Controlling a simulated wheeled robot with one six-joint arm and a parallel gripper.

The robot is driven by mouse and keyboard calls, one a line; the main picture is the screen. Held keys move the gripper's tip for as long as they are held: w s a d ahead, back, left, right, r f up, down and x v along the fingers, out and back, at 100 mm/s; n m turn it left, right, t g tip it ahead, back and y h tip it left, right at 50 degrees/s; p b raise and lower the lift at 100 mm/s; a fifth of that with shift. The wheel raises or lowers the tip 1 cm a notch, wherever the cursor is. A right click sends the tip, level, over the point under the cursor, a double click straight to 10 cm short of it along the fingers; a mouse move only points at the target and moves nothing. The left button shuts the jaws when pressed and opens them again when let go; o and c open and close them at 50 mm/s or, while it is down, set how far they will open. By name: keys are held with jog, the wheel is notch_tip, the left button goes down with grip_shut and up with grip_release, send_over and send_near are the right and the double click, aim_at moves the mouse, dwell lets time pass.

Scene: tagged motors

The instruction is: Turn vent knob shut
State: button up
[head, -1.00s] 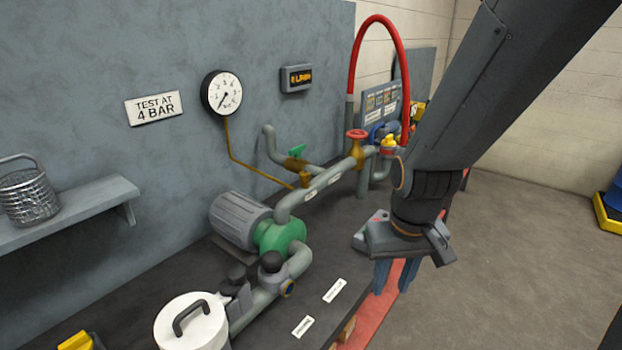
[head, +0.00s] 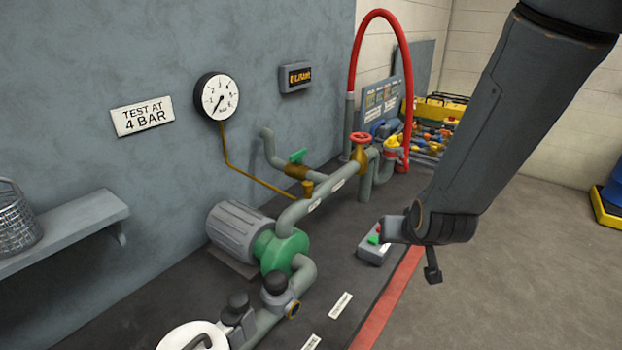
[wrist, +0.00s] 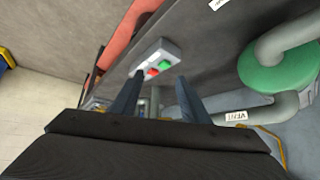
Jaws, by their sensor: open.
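My gripper (wrist: 158,95) is open and empty, its two dark fingers apart in the wrist view. In the head view my gripper (head: 420,228) is near the front edge of the bench, its fingers mostly hidden. A white label (wrist: 236,116) that seems to read VENT is on a grey pipe (wrist: 286,106) right of the fingers. I cannot surely tell which part is the vent knob. A small brass fitting (head: 307,188) sits on the pipe run in the head view. A green lever (head: 297,156) and a red handwheel (head: 361,138) are on the pipework. Nothing is gripped.
A button box (head: 374,253) with green and red buttons lies just beyond my gripper. The green pump (head: 280,250) and a red hose (head: 380,15) are close by. A gauge (head: 217,96) hangs on the wall.

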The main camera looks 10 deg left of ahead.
jog(key=w+a+r+n+t+y+p, duration=0.1)
jog(key=w+a+t, duration=0.1)
jog(key=a, duration=0.4)
jog(key=w+a+r+t+y+p, duration=0.1)
jog(key=w+a+r+t, duration=0.15)
jog(key=a, duration=0.35)
jog(key=n+t+y+p, duration=0.1)
jog(key=n+t+y, duration=0.1)
jog(key=t+y, duration=0.15)
send_near(308, 186)
jog(key=x, duration=0.4)
jog(key=shift+t, duration=0.4)
jog(key=p+x, duration=0.3)
jog(key=x, duration=0.4)
jog(key=shift+w+f, duration=0.15)
jog(key=shift+f, duration=0.05)
jog(key=shift+a+h, duration=0.1)
jog(key=shift+h, duration=0.15)
grip_shut()
